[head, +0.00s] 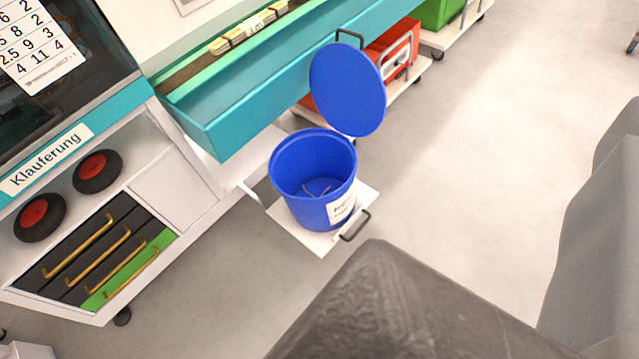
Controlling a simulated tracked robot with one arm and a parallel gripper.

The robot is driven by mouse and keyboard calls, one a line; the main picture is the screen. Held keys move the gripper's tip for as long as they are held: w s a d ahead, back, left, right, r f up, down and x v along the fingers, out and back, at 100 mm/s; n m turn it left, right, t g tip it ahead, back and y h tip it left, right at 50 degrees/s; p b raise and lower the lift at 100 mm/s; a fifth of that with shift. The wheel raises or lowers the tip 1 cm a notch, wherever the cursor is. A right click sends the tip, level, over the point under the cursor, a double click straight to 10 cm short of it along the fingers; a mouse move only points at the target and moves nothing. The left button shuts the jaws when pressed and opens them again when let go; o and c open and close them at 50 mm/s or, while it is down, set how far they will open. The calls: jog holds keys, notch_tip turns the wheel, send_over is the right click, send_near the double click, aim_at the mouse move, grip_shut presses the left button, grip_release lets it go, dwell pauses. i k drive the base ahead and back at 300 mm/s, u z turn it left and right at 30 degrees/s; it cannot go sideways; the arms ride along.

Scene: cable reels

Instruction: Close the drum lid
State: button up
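A blue drum (300,205) stands on a small white platform (305,238) near the middle of the head view. Its round blue lid (347,90) is raised and tilted up behind the drum's opening, at the upper right of the rim. A black handle shows at the lid's top edge. The drum's mouth is open and a thin object lies inside it. A white label (341,208) is on the drum's front. A dark block-like shape at the bottom and a grey one at the right may be parts of my arm. My gripper's fingers cannot be made out.
A teal workbench trough (235,118) runs behind the drum. A white cabinet (150,190) with wheels and gold-handled drawers stands left. A red crate (398,55) and a green crate (436,12) sit on low carts behind. The grey floor (480,150) to the right is clear.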

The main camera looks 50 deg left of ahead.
aim_at(349, 91)
jog(key=k, duration=0.5)
jog(key=u, duration=0.35)
jog(key=i, duration=1.65)
jog(key=z, duration=0.35)
